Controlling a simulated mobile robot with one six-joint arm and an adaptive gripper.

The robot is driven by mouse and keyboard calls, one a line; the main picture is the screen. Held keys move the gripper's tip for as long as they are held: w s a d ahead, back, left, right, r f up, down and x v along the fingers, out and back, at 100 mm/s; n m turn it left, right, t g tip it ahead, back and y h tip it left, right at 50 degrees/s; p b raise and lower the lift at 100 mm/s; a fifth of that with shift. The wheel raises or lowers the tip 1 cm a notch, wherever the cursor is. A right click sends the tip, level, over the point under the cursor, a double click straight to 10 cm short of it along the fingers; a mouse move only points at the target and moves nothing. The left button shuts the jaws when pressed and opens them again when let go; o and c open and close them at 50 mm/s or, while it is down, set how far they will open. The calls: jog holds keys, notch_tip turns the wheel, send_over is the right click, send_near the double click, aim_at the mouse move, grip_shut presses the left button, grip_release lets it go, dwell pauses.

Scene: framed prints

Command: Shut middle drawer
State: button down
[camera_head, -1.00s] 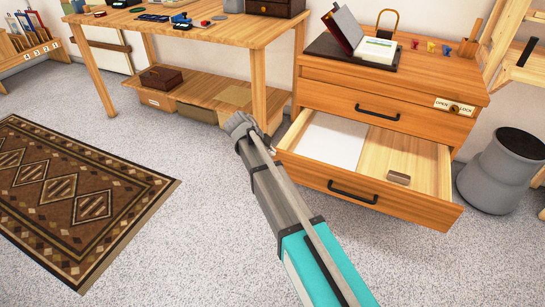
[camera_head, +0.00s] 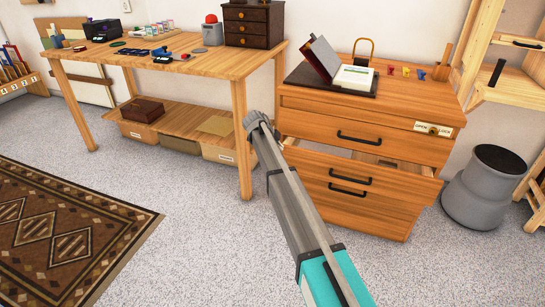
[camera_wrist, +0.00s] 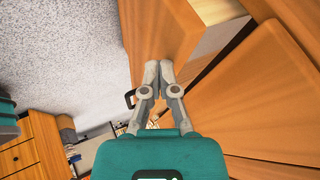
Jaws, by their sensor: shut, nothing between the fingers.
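The middle drawer (camera_head: 400,188) is partly open in the wooden cabinet, jutting out below the top drawer (camera_head: 300,125). A strip of its inside shows, with a small block in it. Its dark handle (camera_head: 350,178) is on the front. In the wrist view, the drawer's front (camera_wrist: 168,30) is ahead of my gripper, with the handle (camera_wrist: 129,99) at its left side. My gripper (camera_wrist: 158,66) is shut and empty, its fingertips at the drawer front; I cannot tell if they touch.
The bottom drawer (camera_head: 347,208) looks shut. A keyed open/lock plate (camera_head: 433,129) is on the cabinet's upper right. A workbench (camera_head: 165,68) stands to the left, a grey bin (camera_head: 478,195) to the right. The speckled floor in front is clear, with a patterned rug (camera_head: 65,235) at left.

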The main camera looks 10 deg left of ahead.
jog(key=shift+w+d, duration=0.2)
jog(key=shift+w, duration=1.35)
jog(key=shift+s, duration=0.1)
jog(key=s+a+r+p, duration=0.5)
jog(key=s+r+p, duration=0.3)
dwell(0.4)
